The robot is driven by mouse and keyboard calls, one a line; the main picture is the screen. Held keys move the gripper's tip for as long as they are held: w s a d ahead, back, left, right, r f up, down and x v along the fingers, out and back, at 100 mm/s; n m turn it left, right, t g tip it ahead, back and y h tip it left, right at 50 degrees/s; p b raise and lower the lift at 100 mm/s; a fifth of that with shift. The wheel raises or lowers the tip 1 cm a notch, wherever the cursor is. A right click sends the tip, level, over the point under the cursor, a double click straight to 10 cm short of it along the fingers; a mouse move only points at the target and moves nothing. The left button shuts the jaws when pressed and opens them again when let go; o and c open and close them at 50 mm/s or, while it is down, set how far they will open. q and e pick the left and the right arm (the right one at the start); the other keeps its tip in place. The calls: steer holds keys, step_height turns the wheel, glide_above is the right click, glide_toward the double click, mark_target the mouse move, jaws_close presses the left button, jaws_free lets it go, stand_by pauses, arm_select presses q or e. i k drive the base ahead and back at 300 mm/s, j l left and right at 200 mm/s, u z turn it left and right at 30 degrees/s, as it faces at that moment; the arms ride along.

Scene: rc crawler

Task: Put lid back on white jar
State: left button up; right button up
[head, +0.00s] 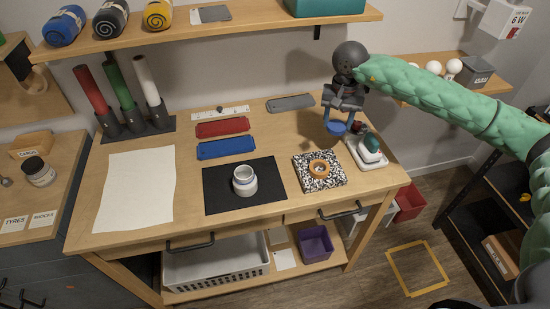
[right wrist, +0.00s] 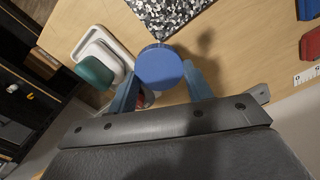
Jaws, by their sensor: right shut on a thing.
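The white jar (head: 244,182) stands upright on a black mat (head: 270,191) at the middle of the table, its round top uncovered. My right gripper (head: 339,117) is shut on a round blue lid (head: 336,128), held above the right part of the table, to the right of and behind the jar. In the right wrist view the blue lid (right wrist: 160,68) sits between the two fingertips (right wrist: 158,84), its flat face towards the camera. My left gripper is not in view.
A speckled block with an orange ring (head: 320,169) lies right of the mat. A white tray with a green-topped item (head: 367,150) is below the gripper. Red and blue plates (head: 226,148), a paper sheet (head: 136,190) and upright rolls (head: 118,85) occupy the left and back.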

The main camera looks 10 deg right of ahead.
mark_target(245, 181)
steer(key=k+j, duration=0.55)
steer(key=k, duration=0.25)
